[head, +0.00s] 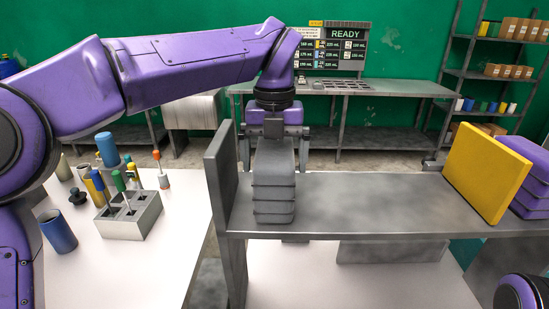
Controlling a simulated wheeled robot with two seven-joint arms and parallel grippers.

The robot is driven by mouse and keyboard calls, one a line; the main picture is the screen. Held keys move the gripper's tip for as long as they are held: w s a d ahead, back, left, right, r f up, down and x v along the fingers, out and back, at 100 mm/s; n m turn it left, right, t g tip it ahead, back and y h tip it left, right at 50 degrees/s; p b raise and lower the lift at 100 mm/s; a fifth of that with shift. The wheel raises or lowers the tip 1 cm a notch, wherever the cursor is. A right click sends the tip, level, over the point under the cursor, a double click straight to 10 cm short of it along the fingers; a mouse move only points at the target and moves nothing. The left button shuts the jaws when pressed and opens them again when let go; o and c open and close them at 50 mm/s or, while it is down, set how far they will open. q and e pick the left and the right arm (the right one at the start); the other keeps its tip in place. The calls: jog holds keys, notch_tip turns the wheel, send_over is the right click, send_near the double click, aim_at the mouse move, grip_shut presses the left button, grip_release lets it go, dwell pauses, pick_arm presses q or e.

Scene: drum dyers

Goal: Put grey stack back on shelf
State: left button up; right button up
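The grey stack (274,198), several layers of rounded grey pieces, is at the left end of the grey shelf (360,205), just right of an upright grey end board (222,180). I cannot tell whether its base touches the shelf or is slightly above it. My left gripper (274,150) points down from above, behind the stack's front face, with one finger on each side of the stack. Whether the fingers press on it is too small to tell. My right gripper is not in view; only a purple part of my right arm shows at the bottom right.
A yellow board (487,174) and a purple stack (525,180) stand at the shelf's right; the shelf's middle is clear. A white table (150,265) at left holds a grey tool block (128,218), a blue cup (58,232) and other items. A bench (380,88) stands behind.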

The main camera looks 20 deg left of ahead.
pick_arm(q)
jog(key=shift+s+r, duration=0.1)
jog(key=shift+s, duration=0.1)
jog(key=shift+s+r, duration=0.15)
jog(key=shift+r, duration=0.2)
notch_tip(320, 180, up, 12)
jog(key=p, duration=0.3)
jog(key=shift+f+p, duration=0.1)
jog(key=shift+p, duration=0.25)
jog(key=shift+f, duration=0.1)
